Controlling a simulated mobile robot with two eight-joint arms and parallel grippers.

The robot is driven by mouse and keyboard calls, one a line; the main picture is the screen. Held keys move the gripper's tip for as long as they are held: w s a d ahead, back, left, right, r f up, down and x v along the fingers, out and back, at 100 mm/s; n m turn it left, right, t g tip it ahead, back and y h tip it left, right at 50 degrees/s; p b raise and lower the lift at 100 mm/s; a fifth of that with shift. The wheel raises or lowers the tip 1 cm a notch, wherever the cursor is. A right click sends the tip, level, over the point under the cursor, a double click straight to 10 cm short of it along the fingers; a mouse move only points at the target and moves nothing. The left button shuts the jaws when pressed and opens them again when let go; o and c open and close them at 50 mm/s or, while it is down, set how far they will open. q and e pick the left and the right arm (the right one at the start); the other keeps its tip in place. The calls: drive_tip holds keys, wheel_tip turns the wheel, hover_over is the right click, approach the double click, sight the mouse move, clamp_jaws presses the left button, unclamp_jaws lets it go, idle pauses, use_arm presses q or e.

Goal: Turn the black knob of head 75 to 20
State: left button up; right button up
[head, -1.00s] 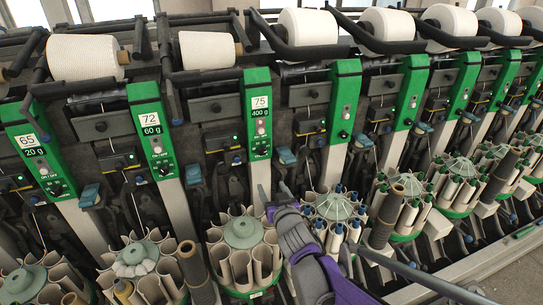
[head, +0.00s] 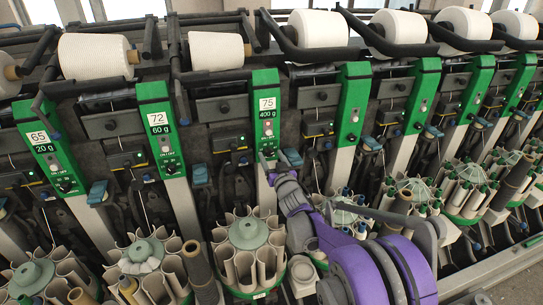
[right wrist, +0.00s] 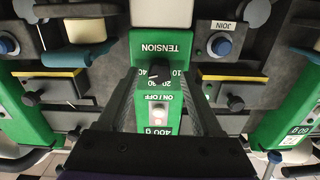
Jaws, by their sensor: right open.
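The green panel of head 75 (head: 266,112) stands mid-frame in the head view, with labels 75 and 400 g. My right gripper (head: 275,160) is at the panel's lower end and covers its knob there. In the right wrist view the black knob (right wrist: 159,70) sits on the green panel below the word TENSION, with scale numbers around it. The open right gripper (right wrist: 161,82) has one dark finger on each side of the panel, with the knob between them near the tips. I cannot tell contact or the exact knob setting. My left gripper is out of view.
Head 72 (head: 160,125) and head 65 (head: 45,150) stand to the left, with similar panels to the right. A round bobbin magazine (head: 248,235) is below head 75. White yarn cones (head: 318,28) line the top. In the right wrist view, a blue JOIN button (right wrist: 222,46) is beside the panel.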

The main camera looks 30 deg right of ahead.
drive_tip(key=shift+w+d, duration=0.1)
drive_tip(key=shift+w, duration=0.15)
clamp_jaws()
